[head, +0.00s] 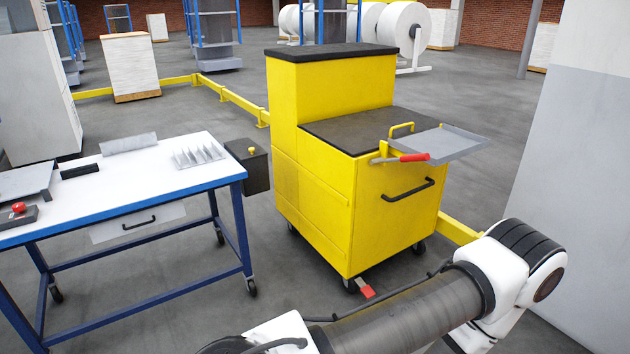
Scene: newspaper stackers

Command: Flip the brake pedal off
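The brake pedal (366,292) is a small red tab low at the front of the yellow cart (322,215), beside a black caster (351,285) near the floor. I cannot tell from this view whether it is pressed down or raised. One of my arms crosses the lower right of the head view, in front of the cart and apart from the pedal. Neither gripper shows in the head view.
A grey tray (452,143) and a red-handled lever (412,157) stick out from the cart's right side. A blue-framed workbench (120,262) stands left. A grey wall (578,190) closes the right. Floor is clear between bench and cart.

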